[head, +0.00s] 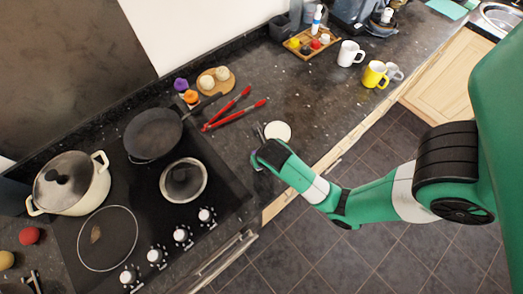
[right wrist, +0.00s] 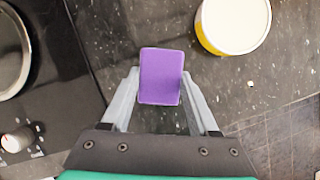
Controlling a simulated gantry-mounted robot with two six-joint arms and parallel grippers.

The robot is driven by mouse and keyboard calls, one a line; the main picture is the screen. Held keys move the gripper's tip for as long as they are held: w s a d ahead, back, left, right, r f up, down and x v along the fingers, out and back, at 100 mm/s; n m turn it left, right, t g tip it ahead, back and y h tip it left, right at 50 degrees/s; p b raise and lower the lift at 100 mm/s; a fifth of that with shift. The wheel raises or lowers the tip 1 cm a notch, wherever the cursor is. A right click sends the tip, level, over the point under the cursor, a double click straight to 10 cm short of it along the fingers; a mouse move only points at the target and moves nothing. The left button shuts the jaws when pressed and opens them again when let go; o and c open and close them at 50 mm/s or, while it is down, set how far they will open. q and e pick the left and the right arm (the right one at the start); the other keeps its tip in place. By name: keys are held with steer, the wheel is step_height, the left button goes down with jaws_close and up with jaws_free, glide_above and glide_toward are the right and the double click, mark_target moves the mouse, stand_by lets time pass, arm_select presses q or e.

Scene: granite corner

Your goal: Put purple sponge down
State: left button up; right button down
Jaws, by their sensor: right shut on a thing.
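The purple sponge (right wrist: 160,77) is between the two fingers of my right gripper in the right wrist view. My right gripper (head: 260,152) is shut on it, over the dark granite counter near the hob's right edge in the head view. There the sponge is mostly hidden by the gripper. I cannot tell whether the sponge touches the counter. My left gripper is not in view.
A white-topped yellow tub (right wrist: 233,22) stands close to the right of the sponge; its round top (head: 278,131) shows in the head view. Red tongs (head: 235,113) lie behind. The hob (head: 220,180) with pans is left. Counter to the right (head: 310,95) is clear.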

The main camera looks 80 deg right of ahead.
steer(key=shift+a+f, duration=0.1)
steer(key=shift+f, duration=0.95)
steer(key=shift+f, duration=0.1)
steer(key=c, duration=0.6)
jaws_free()
steer(key=shift+f, duration=0.1)
steer(key=o, duration=0.4)
steer(key=shift+o, duration=0.2)
